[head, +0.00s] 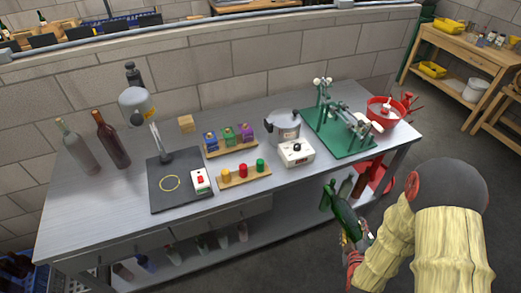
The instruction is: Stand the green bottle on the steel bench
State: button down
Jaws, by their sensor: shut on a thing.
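The green bottle (343,213) is dark green glass, tilted, in front of the right part of the steel bench's front edge. My gripper (355,235) is shut on it; my arm hides much of the gripper and the bottle's lower end. I cannot tell the exact gap between bottle and bench. The steel bench (105,215) is long and grey, with a lower shelf. Its top has bare patches at the left front and along the front edge.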

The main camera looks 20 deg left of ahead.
aim_at(56, 213)
jog(key=z, duration=1.9)
jog(key=k+z, duration=0.4)
jog(key=k, duration=4.25)
jog(key=k+j+u, duration=0.1)
jog(key=k+u, duration=0.15)
jog(key=k+j+u, duration=0.3)
jog(key=k, duration=0.2)
jog(key=i+u, duration=0.1)
jog(key=u, duration=1)
